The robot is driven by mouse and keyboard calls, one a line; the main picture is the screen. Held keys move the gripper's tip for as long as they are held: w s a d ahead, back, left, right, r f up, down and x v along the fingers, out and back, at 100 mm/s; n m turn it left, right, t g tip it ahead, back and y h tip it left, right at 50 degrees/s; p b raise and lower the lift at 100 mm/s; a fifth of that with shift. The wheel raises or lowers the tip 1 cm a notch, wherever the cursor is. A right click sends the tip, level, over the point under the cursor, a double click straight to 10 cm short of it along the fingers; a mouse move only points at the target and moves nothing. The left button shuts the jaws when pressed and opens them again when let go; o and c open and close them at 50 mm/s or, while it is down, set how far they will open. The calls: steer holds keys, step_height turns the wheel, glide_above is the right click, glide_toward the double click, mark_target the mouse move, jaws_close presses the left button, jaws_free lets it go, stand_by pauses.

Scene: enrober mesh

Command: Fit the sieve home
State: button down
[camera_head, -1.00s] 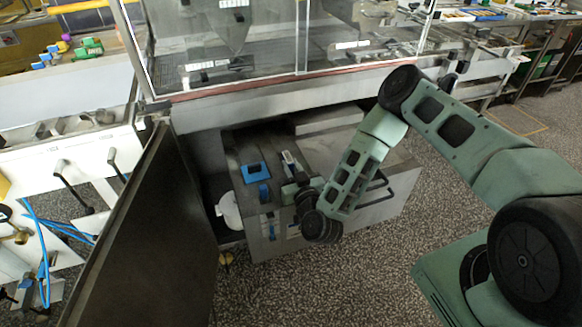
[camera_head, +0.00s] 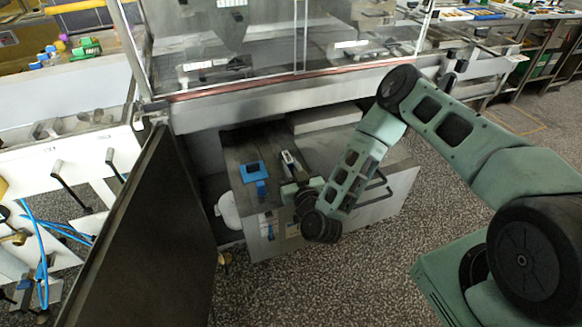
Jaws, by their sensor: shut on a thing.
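A small blue square frame with a dark middle (camera_head: 252,171), which I take to be the sieve, is over the left part of the grey tank top (camera_head: 232,150). A blue piece extends from it down and right towards my gripper. My gripper (camera_head: 272,191) reaches in from the right at the tank's front edge and is shut on the sieve. The fingertips are small and partly hidden by my wrist. I cannot tell whether the sieve touches its seat or sits above it.
A dark open door (camera_head: 150,235) stands left of the tank. A pale upright part (camera_head: 290,160) is close right of the sieve. The machine's lower beam (camera_head: 270,100) overhangs the back. A bar handle (camera_head: 375,188) is on the tank's right front. The speckled floor in front is clear.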

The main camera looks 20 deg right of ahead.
steer(key=shift+f, duration=0.3)
stand_by(0.5)
steer(key=c, duration=1.3)
jaws_free()
steer(key=shift+o, duration=0.2)
steer(key=shift+s, duration=0.1)
